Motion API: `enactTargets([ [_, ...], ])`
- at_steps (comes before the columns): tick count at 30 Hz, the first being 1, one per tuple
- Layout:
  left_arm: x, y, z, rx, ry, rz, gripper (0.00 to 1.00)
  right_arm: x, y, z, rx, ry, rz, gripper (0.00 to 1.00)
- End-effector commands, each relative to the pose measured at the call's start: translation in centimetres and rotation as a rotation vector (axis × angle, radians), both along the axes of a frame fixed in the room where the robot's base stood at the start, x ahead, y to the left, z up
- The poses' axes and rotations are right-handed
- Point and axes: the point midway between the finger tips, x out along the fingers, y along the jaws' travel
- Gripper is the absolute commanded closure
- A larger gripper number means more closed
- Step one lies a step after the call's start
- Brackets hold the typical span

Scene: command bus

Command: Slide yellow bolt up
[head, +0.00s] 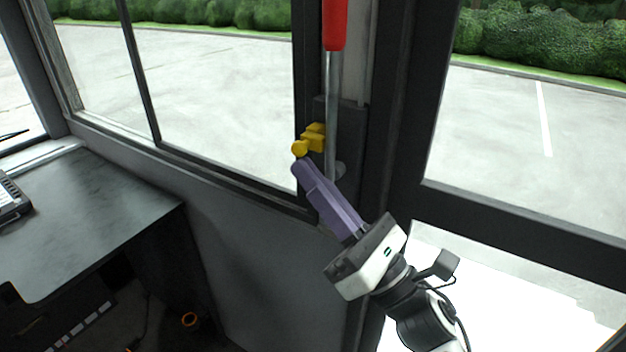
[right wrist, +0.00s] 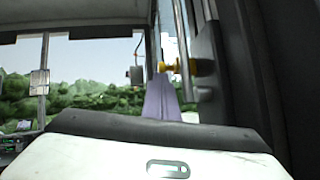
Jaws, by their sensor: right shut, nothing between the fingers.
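The yellow bolt (head: 312,138) is mounted on a dark plate on the post between the window and the door, with a round knob at its left end. It also shows in the right wrist view (right wrist: 179,67), just beyond the fingertips. My right gripper (head: 302,166) has purple fingers, shut and empty. Its tips are just below the bolt's knob in the head view; I cannot tell whether they touch it. The fingers also show in the right wrist view (right wrist: 161,97). My left gripper is not in view.
A metal rod with a red handle (head: 335,25) runs vertically just right of the bolt, close to my fingers. A dark desk (head: 95,215) stands at the left. Window frames and the door frame (head: 400,170) surround the post.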

Motion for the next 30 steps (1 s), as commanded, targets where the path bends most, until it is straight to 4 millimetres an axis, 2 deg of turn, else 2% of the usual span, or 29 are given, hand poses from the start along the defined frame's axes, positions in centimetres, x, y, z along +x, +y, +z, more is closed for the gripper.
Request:
enactTargets([
  [1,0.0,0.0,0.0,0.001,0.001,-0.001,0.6,-0.1,-0.1,0.7,0.008,-0.011,0.001,1.0],
  [5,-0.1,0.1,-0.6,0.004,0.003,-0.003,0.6,-0.1,-0.1,0.2,0.008,-0.012,0.002,1.0],
  [8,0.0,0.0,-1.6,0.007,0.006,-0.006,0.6,-0.3,0.0,-1.1,0.007,-0.01,0.004,1.0],
  [14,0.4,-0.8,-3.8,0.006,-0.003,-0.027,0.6,-0.8,0.4,-4.9,0.002,-0.003,0.01,1.0],
  [15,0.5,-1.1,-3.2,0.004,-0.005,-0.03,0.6,-1.5,-0.4,-5.2,0.002,0.001,0.008,1.0],
  [21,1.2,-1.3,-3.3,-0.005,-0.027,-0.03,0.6,-4.2,-3.1,-7.7,0.001,0.002,0.007,1.0],
  [30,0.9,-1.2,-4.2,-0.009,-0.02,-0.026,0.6,-6.4,-5.2,-9.6,0.001,0.001,0.009,1.0],
])
